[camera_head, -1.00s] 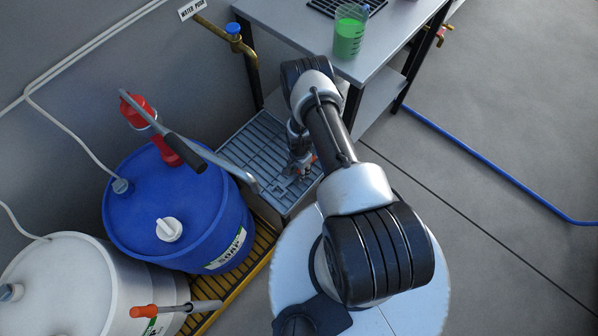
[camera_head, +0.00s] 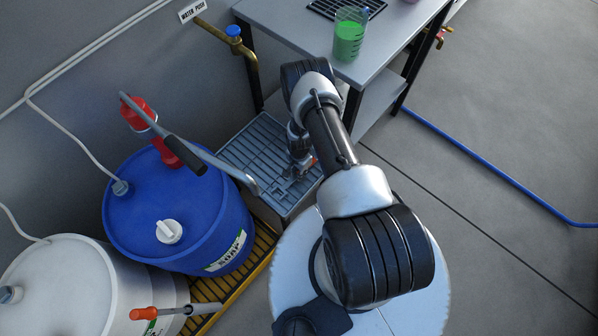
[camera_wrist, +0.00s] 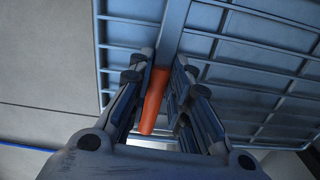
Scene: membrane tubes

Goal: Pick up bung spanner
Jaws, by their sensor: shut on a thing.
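The bung spanner has an orange handle and a grey-blue metal shaft. In the wrist view its orange handle (camera_wrist: 153,100) runs between the two fingers of my gripper (camera_wrist: 158,78), and the shaft extends upward past the fingertips. My gripper is shut on the handle. In the head view my gripper (camera_head: 299,166) is low over the grey ribbed tray (camera_head: 243,146), with a grey end of the spanner (camera_head: 283,186) beside it. My arm hides part of the spanner. I cannot tell whether it touches the tray.
A blue drum (camera_head: 200,225) with a red pump and long lever (camera_head: 215,160) stands left of the tray. A white drum (camera_head: 85,280) with an orange-handled tool (camera_head: 143,313) is nearer. A bench (camera_head: 300,35) with a green beaker (camera_head: 347,40) stands behind.

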